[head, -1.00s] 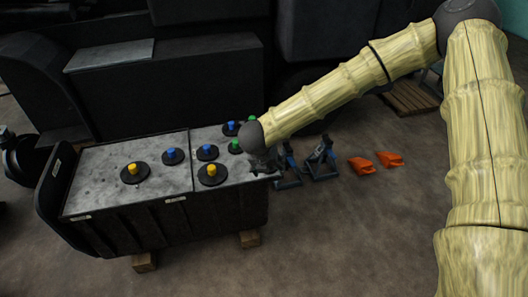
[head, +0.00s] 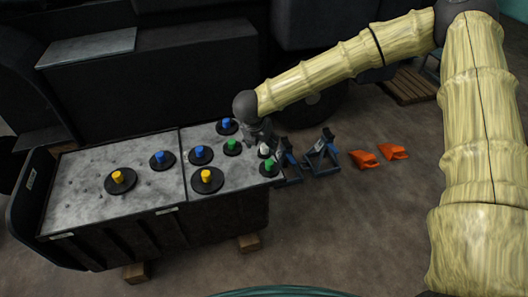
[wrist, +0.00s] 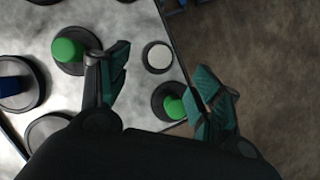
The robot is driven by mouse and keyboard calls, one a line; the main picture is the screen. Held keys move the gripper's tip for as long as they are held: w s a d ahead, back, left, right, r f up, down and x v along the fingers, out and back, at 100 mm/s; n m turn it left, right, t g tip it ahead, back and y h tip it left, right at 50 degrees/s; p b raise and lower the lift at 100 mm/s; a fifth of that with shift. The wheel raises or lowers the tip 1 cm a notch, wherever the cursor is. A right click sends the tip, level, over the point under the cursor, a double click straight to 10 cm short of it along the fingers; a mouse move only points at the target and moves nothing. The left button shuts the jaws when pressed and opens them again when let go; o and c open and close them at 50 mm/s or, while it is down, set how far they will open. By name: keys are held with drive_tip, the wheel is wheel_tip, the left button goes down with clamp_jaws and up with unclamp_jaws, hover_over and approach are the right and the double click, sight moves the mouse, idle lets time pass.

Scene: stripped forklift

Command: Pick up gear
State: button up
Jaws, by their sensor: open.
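Several dark round gear-like discs with coloured knobs stand on a grey metal box top (head: 80,175). I cannot tell which one the task means. Near the box's right end are a white-topped piece (head: 264,150), a green-knobbed disc (head: 269,168) and another green-knobbed disc (head: 232,147). My gripper (wrist: 160,61) is open and empty above this end. In the wrist view the white-topped piece (wrist: 157,57) shows between the fingertips, apart from them. One green-knobbed disc (wrist: 172,101) lies nearer the right finger, the other (wrist: 76,50) left of the left finger.
Blue-knobbed discs (head: 162,160) and yellow-knobbed discs (head: 120,180) fill the rest of the top. Blue-grey stands (head: 322,155) and orange pieces (head: 363,159) lie on the floor to the right. A dark machine body (head: 150,90) rises behind the box.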

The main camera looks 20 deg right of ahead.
sight(264, 146)
drive_tip(key=shift+w+b+x, duration=0.15)
drive_tip(key=shift+b+x, duration=0.25)
drive_tip(key=shift+x, duration=1.05)
drive_tip(key=shift+w+b+x, duration=0.15)
drive_tip(key=shift+b+x, duration=0.2)
drive_tip(key=shift+x, duration=1.1)
drive_tip(key=shift+d+r, duration=0.15)
drive_tip(key=shift+r, duration=0.05)
drive_tip(key=c, duration=1)
